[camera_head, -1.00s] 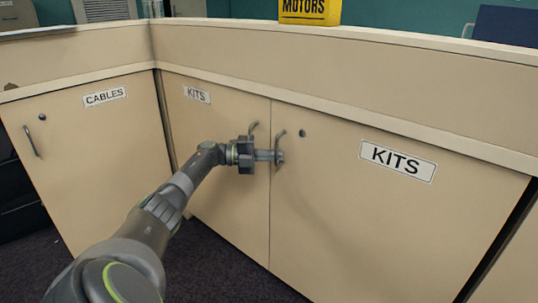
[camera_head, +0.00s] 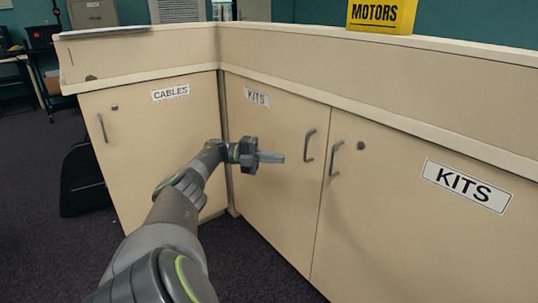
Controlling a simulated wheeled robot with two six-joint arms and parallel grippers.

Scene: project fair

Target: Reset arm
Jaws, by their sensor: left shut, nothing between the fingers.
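My left arm comes in from the bottom left. Its gripper (camera_head: 272,158) is shut and empty, in front of the left KITS door (camera_head: 275,190) and to the left of that door's handle (camera_head: 310,145). The fingers point right, and a gap shows between them and the handle. The right KITS door (camera_head: 410,220) is closed, with its own handle (camera_head: 335,158) beside the seam. My right gripper is not in view.
A CABLES door (camera_head: 145,130) with a handle (camera_head: 102,128) stands at the left. A yellow MOTORS box (camera_head: 381,15) sits on the counter ledge.

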